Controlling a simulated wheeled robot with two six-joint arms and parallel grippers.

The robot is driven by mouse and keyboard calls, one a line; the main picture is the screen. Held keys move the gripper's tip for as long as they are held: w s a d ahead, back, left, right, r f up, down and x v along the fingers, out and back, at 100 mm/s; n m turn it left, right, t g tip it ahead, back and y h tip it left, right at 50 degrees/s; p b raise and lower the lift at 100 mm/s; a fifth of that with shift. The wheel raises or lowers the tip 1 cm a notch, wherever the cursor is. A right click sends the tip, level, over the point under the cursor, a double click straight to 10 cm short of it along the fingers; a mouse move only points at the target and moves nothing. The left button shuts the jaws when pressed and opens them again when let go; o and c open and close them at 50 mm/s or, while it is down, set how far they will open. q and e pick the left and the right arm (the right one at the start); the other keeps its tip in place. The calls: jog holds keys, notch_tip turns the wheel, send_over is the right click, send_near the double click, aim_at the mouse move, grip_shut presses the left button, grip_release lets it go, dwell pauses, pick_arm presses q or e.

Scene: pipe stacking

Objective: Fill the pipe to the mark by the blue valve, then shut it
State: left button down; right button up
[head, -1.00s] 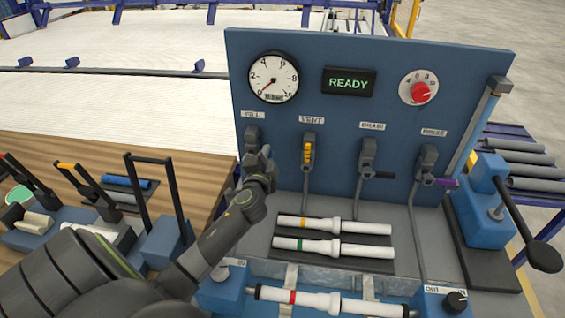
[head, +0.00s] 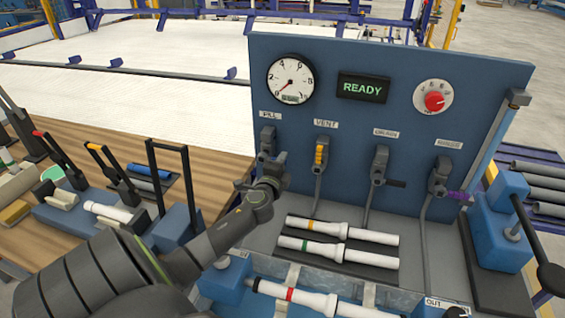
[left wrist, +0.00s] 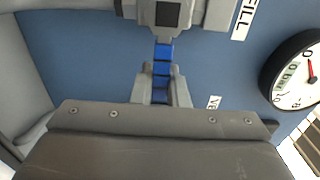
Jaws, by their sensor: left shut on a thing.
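The blue valve's lever (left wrist: 162,68) sits under the FILL label on the panel. My left gripper (head: 272,163) is shut on it, with the lever between the two fingers (left wrist: 162,88) in the left wrist view. In the head view my gripper hides most of the lever. A white pipe with a red band (head: 312,299) lies across the front of the bench, its left part near my arm. The gauge (head: 290,80) has its red needle near the low end. The display (head: 362,88) reads READY. My right gripper is not in view.
Yellow (head: 321,155), black (head: 396,183) and purple (head: 460,197) levers stand right of the FILL valve. Two white pipes with orange (head: 362,233) and green (head: 360,256) bands lie below. A blue press with a black lever (head: 503,225) stands at right.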

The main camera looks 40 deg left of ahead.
pick_arm(q)
jog(key=c, duration=1.4)
grip_release()
jog(key=shift+c, duration=0.2)
jog(key=b+v, duration=0.3)
jog(key=v, duration=1.4)
jog(key=shift+s, duration=0.2)
jog(key=shift+d+f, duration=0.1)
